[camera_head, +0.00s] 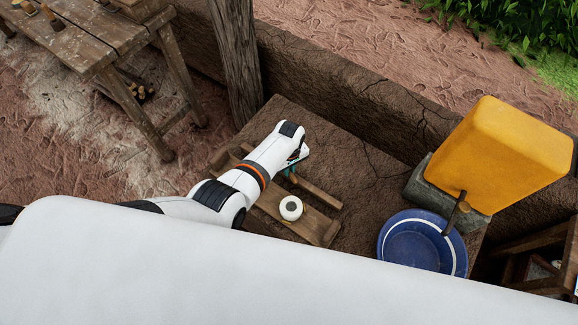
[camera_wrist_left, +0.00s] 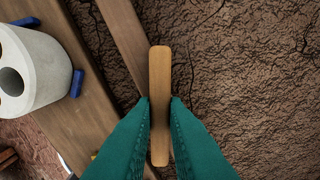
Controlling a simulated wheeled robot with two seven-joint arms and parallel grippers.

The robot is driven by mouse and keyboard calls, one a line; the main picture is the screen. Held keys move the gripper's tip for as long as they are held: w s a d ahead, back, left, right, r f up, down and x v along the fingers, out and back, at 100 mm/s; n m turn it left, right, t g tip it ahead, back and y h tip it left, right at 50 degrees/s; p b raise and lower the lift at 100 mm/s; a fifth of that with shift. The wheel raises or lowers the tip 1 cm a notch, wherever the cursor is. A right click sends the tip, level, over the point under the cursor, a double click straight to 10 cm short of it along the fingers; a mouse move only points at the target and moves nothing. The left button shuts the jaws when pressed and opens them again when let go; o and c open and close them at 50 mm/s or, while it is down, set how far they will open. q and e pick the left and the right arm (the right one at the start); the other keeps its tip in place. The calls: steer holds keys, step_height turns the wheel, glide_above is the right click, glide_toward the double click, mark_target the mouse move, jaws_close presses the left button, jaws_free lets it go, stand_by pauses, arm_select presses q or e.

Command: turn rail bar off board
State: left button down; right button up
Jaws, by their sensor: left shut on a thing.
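My left gripper (camera_head: 294,168) is over the far edge of the wooden board (camera_head: 322,226) in the head view. In the left wrist view its green fingertips (camera_wrist_left: 160,112) are shut on a short, light wooden bar (camera_wrist_left: 160,68). The bar lies lengthwise between the fingers, overlapping a darker wooden rail (camera_wrist_left: 122,38); I cannot tell whether they touch. The rail also shows in the head view (camera_head: 318,191). A white hollow cylinder (camera_head: 290,208) stands on the board, and also shows in the left wrist view (camera_wrist_left: 38,62). My right gripper is not in view.
A blue basin (camera_head: 412,252) and a yellow container (camera_head: 520,150) on a grey block (camera_head: 428,190) stand to the right. A mud wall (camera_head: 350,95) and a wooden post (camera_head: 236,60) are behind. Bare mud surface (camera_head: 350,165) lies beyond the board.

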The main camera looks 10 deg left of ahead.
arm_select(q)
steer(key=shift+n, duration=2.2)
steer(key=c, duration=1.4)
jaws_free()
steer(key=shift+c, duration=0.2)
step_height(320, 180, up, 12)
steer(key=p, duration=1.2)
